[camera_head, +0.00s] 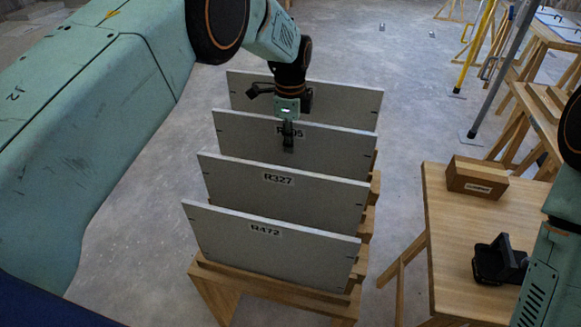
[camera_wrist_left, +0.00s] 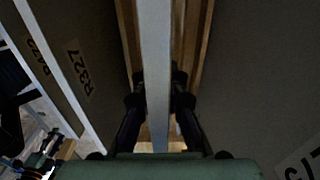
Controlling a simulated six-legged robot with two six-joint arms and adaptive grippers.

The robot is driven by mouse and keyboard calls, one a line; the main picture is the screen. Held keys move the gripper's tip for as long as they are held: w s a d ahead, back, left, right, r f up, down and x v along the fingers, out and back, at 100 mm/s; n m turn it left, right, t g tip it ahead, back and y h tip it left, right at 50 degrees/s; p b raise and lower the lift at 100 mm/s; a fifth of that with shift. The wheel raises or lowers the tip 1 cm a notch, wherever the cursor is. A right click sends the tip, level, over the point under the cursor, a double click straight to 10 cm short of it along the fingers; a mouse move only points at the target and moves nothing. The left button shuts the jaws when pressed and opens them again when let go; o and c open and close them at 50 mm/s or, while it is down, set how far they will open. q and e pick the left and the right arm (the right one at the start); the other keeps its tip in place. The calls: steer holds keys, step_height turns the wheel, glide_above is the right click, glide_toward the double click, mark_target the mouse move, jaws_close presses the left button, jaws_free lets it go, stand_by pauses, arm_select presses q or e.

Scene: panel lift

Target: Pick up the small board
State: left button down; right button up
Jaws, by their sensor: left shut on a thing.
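Several grey boards stand upright in a wooden rack (camera_head: 272,283). From the front they are a board marked R472 (camera_head: 270,254), a board marked R327 (camera_head: 285,200), a board whose label is partly hidden (camera_head: 335,155), and a back board (camera_head: 345,105). My left gripper (camera_head: 288,140) is shut on the top edge of the board with the partly hidden label. In the left wrist view, my fingers (camera_wrist_left: 157,98) lie on both sides of that board's thin edge (camera_wrist_left: 156,60). The board stands in line with the others.
A wooden table (camera_head: 450,225) on the right holds a cardboard box (camera_head: 477,177) and a black object (camera_head: 498,262). Trestles and a yellow pole (camera_head: 474,45) stand at the back right. The concrete floor left of the rack is clear.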

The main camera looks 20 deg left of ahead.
arm_select(q)
steer(key=shift+w+r, duration=0.15)
step_height(320, 180, up, 18)
steer(key=p, duration=0.2)
stand_by(0.6)
stand_by(0.4)
